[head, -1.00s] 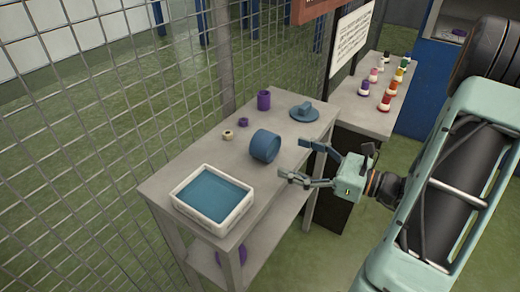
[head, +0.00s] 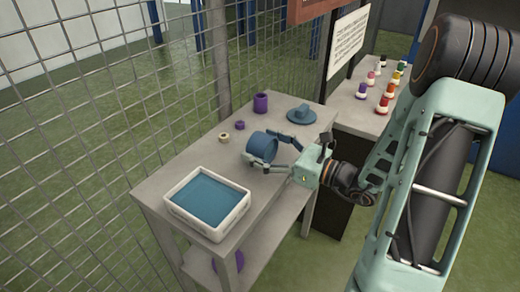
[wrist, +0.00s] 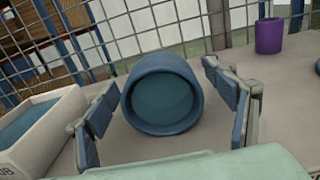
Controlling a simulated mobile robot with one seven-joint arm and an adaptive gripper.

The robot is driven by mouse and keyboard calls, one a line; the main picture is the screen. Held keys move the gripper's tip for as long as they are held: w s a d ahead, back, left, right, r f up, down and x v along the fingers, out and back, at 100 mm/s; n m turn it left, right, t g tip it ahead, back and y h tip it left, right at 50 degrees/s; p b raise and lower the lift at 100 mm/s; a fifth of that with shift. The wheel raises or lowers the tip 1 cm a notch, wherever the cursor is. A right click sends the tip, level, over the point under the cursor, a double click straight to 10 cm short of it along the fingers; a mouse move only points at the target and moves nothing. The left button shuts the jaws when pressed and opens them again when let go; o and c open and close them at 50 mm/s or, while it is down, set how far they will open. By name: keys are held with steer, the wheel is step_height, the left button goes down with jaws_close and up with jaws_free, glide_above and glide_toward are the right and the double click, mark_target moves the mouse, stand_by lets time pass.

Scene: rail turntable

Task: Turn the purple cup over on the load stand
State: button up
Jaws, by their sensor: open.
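The purple cup (head: 260,102) stands at the back of the grey stand (head: 190,160); which end is up is hard to tell. It also shows at the upper right of the wrist view (wrist: 269,36). My gripper (head: 257,146) is open, away from the purple cup. Its fingers are on either side of a blue cylinder (head: 262,148) that lies on its side. In the wrist view the blue cylinder (wrist: 163,94) sits between the fingers, its round, recessed end facing me, with visible gaps at both sides.
A white tray (head: 240,207) with a blue inside is at the stand's near end. A small purple ring (head: 240,125), a beige nut (head: 224,137) and a blue knobbed lid (head: 302,113) lie around. Wire mesh (head: 100,90) rises behind. Several coloured bottles stand on another table (head: 352,110).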

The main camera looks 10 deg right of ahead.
steer(key=shift+w+a, duration=0.15)
steer(key=shift+w, duration=0.05)
steer(key=c, duration=1.5)
steer(key=shift+r, duration=0.15)
